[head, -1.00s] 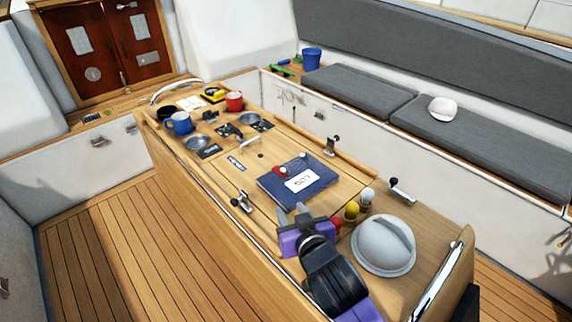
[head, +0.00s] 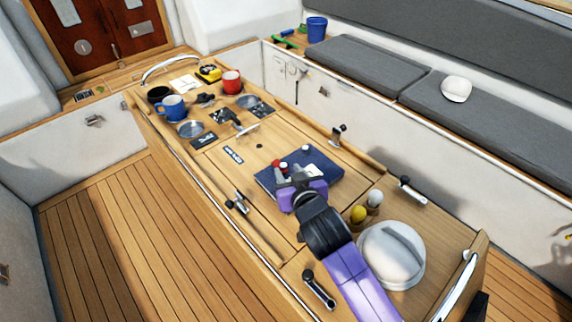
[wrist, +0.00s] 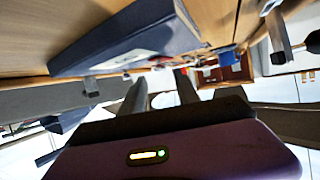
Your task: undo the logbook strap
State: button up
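The dark blue logbook (head: 326,163) lies flat on the cockpit table. A small red piece (head: 276,164) and a pale knob (head: 306,148) show along its far edge; I cannot make out the strap itself. In the wrist view the logbook (wrist: 130,38) is at the upper left, beside the fingers. The two fingers (wrist: 162,92) stand apart with nothing visible clamped between them. I cannot tell whether they touch the logbook.
Metal latches (head: 238,203) line the table. The floor at left is clear.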

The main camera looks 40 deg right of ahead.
aim_at(283, 165)
jog(key=shift+x, duration=1.55)
grip_shut()
